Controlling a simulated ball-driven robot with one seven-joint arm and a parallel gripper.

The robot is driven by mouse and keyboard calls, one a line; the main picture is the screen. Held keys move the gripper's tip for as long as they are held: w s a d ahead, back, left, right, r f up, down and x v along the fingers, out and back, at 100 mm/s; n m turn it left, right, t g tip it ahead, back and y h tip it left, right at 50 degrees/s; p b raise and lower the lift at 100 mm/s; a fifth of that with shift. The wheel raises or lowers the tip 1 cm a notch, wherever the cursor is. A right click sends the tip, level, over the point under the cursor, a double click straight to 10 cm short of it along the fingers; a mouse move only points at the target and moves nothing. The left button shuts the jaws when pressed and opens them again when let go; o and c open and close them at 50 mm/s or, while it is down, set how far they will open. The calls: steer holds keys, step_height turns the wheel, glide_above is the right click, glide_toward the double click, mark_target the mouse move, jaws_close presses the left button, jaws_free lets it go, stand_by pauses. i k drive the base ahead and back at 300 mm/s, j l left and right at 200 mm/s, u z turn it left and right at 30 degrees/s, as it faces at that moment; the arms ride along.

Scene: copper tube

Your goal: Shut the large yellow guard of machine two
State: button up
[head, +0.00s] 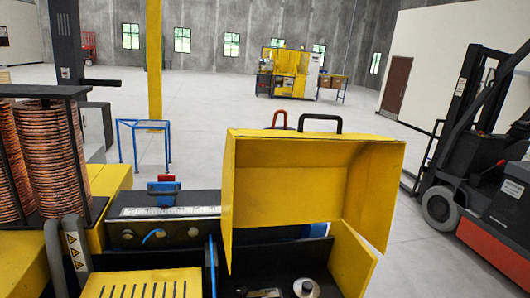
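A large yellow guard (290,185) stands raised on the near machine (160,228), right of the picture's middle. It is a box-like cover, tilted up, with its hollow inner side facing me. A black handle (320,120) rises above its top edge. Below the guard is an open dark bay (285,262) with a round metal part (306,287) in it and a yellow side wall (350,262) at its right. The guard hides part of the machine behind it. I cannot read a machine number. My gripper does not show in this view.
Copper coils (32,150) in a black frame stand at the left. A red loop (280,119) shows behind the guard's top. A blue stand (142,140) and a yellow post (154,60) stand beyond. A forklift (480,160) is at the right. The floor behind is largely clear.

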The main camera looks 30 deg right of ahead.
mark_target(271, 177)
steer(key=z, duration=0.9)
steer(key=i+l+u, duration=0.15)
steer(key=i, duration=0.35)
steer(key=i+l+u, duration=0.15)
steer(key=i+l, duration=0.15)
steer(key=i, duration=0.25)
steer(key=i+l+u, duration=0.15)
steer(key=i+l, duration=0.15)
steer(key=i, duration=0.2)
